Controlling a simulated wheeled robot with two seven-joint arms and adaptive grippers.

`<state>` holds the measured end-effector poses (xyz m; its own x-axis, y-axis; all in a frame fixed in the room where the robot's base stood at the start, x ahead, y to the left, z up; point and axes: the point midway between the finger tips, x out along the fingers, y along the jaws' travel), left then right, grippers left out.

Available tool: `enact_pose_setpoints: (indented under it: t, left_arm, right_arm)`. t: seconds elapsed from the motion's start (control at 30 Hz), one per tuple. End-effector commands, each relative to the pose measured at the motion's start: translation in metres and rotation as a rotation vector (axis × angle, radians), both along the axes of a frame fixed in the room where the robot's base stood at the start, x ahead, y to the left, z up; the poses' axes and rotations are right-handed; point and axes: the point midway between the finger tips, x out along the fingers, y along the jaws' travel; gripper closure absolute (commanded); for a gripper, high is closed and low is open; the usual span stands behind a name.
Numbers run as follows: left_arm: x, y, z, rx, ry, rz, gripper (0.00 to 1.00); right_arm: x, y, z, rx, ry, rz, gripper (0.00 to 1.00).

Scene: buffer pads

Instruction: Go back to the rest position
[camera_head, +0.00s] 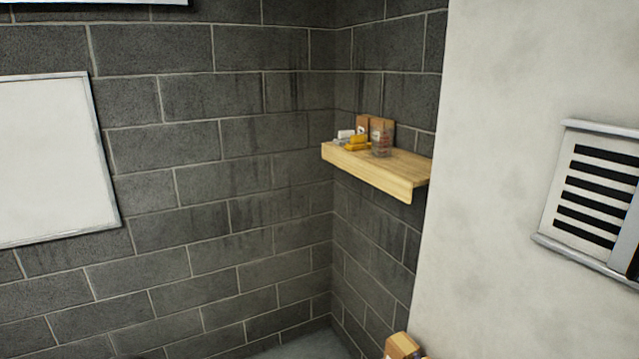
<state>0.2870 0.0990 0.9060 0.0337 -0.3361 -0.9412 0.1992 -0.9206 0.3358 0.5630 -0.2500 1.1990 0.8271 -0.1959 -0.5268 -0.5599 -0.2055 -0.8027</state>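Neither of my grippers shows clearly in the head view. A small dark shape at the bottom edge on the left is too cut off to name. The head view looks at a room corner, with no buffer pads that I can make out.
A wooden shelf (385,172) on the wall holds a glass jar (381,144), a yellow item and small boxes. A white board (50,160) hangs at left, a striped panel (592,195) at right. A tan object (402,346) shows at the bottom edge. Some floor (290,348) is visible.

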Motion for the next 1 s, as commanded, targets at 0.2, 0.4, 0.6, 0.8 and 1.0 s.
enact_pose_setpoints:
  t: [0.2, 0.4, 0.6, 0.8, 1.0]
  left_arm:
    - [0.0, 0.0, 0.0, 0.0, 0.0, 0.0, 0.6]
    - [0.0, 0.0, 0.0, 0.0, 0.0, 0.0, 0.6]
    - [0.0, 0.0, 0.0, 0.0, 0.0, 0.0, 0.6]
    - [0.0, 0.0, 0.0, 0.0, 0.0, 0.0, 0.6]
    - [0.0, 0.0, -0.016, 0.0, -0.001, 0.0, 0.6]
  right_arm:
    - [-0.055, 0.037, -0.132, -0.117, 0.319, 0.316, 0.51]
    - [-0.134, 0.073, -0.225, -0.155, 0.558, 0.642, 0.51]
    - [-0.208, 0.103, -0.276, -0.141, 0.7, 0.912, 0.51]
    - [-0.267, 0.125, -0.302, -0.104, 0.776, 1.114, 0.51]
    - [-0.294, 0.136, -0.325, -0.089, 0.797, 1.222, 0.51]
